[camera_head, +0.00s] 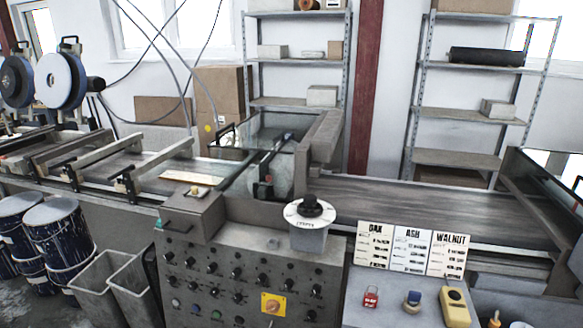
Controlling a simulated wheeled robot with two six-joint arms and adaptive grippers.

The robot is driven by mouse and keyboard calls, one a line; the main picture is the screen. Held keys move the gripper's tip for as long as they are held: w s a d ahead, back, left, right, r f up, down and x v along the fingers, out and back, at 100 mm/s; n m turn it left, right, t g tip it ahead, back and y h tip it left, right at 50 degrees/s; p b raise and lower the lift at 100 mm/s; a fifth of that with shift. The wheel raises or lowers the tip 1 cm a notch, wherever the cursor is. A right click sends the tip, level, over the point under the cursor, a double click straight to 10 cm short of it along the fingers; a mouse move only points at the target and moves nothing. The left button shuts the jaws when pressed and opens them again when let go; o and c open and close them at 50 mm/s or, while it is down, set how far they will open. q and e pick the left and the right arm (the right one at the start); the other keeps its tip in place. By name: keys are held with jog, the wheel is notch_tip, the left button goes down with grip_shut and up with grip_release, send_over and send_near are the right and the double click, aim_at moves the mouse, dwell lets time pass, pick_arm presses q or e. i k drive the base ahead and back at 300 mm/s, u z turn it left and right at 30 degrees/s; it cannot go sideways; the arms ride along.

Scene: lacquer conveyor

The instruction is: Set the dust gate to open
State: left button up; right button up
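I cannot make out a part labelled as the dust gate. A grey control panel (244,268) with rows of small black knobs stands in the front middle. On its top is a grey box with a round white dial (299,222) and a black knob (311,205). A yellow plate with an orange round knob (272,304) sits low on the panel. A small yellowish part (195,191) sits on the grey housing to the left. The settings of these controls are too small to read. Neither of my grippers is in view.
A conveyor (420,209) runs across the scene. Cards marked OAK, ASH and WALNUT (411,249) stand at right, behind a red item (371,297), a blue-and-beige item (412,300) and a yellow device (455,306). Grey bins (97,287) and blue drums (64,238) stand at left.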

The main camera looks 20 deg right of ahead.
aim_at(195, 192)
jog(key=z, duration=0.05)
jog(key=i, duration=0.9)
jog(key=z, duration=0.7)
